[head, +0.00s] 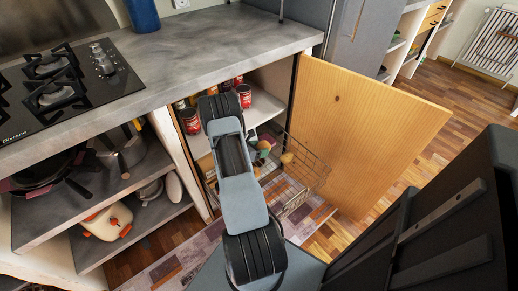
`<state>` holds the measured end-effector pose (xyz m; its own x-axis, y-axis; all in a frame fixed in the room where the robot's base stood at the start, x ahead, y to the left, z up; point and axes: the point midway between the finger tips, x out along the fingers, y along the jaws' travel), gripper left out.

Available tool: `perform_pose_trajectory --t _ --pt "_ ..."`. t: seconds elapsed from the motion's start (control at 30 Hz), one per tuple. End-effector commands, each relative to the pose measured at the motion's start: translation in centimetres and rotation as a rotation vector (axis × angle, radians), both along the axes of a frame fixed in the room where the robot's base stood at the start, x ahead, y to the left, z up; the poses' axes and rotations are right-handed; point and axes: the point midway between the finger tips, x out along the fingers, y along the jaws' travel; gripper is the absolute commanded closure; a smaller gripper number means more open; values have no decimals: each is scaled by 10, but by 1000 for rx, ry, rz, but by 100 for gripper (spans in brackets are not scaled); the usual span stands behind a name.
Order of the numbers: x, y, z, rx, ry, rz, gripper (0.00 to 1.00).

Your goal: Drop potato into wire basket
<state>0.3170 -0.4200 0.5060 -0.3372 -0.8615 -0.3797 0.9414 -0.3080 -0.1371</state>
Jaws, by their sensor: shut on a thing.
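The wire basket (312,174) is a grey mesh basket in front of the open cabinet, beside its wooden door. The potato (287,158) is a small yellow-brown lump seen against the upper left part of the basket. My gripper (279,151) is small in the view and partly hidden behind my arm. It appears shut on the potato, at the basket's left side. I cannot tell the potato's exact height over the basket. Green and brown shapes show just left of the potato, too small to make out.
The open wooden door (370,125) stands right of the basket. Red cans (244,95) stand on the cabinet shelf behind my arm. The grey counter (215,45) with a gas hob (62,85) lies above left. A patterned rug (185,262) covers the floor below.

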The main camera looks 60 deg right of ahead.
Motion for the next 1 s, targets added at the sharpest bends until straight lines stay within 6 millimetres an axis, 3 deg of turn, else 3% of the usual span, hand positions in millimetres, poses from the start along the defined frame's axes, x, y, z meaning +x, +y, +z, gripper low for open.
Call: perform_pose_trajectory --t 0.33,0.73,0.77,1.0 --pt "0 0 -39 -1 0 1 63" --pt "-1 -1 -45 -1 0 -1 63" --pt "-1 -1 -45 -1 0 -1 34" --pt "-1 -1 -45 -1 0 -1 11"
